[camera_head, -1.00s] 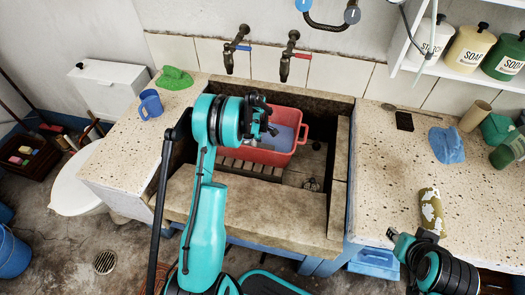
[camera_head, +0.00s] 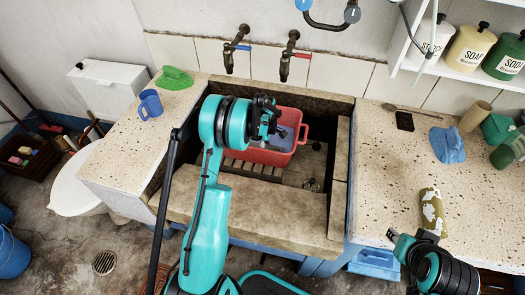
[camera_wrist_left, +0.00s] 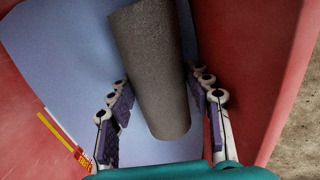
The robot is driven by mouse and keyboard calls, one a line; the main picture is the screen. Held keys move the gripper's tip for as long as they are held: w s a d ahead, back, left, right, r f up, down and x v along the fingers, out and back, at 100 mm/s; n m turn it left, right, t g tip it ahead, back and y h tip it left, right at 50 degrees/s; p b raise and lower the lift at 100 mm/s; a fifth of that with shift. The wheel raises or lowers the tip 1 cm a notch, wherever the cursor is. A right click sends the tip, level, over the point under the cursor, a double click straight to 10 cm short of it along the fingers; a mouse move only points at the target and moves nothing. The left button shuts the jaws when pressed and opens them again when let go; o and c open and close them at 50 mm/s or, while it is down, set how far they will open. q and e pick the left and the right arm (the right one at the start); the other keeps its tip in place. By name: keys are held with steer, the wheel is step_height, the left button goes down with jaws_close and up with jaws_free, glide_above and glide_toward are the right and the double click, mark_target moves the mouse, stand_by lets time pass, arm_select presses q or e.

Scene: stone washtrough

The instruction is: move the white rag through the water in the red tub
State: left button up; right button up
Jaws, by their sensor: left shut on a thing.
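The red tub (camera_head: 303,133) sits in the stone trough, with pale blue water (camera_head: 290,146) inside; its red wall (camera_wrist_left: 285,60) and the water (camera_wrist_left: 60,75) fill the left wrist view. My left gripper (camera_head: 272,122) is over the tub in the head view. I cannot tell how deep the rag is in the water. My right gripper (camera_head: 405,245) is at the lower right, its jaws unclear.
The stone trough's front ledge (camera_head: 260,210) lies under my left arm. Two taps (camera_head: 289,58) hang above the tub.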

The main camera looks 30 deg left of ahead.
mark_target(256, 145)
arm_select(q)
steer(key=a, duration=0.3)
steer(key=shift+s+a, duration=0.4)
steer(key=shift+r, duration=0.1)
step_height(256, 145, up, 14)
steer(key=p, duration=0.8)
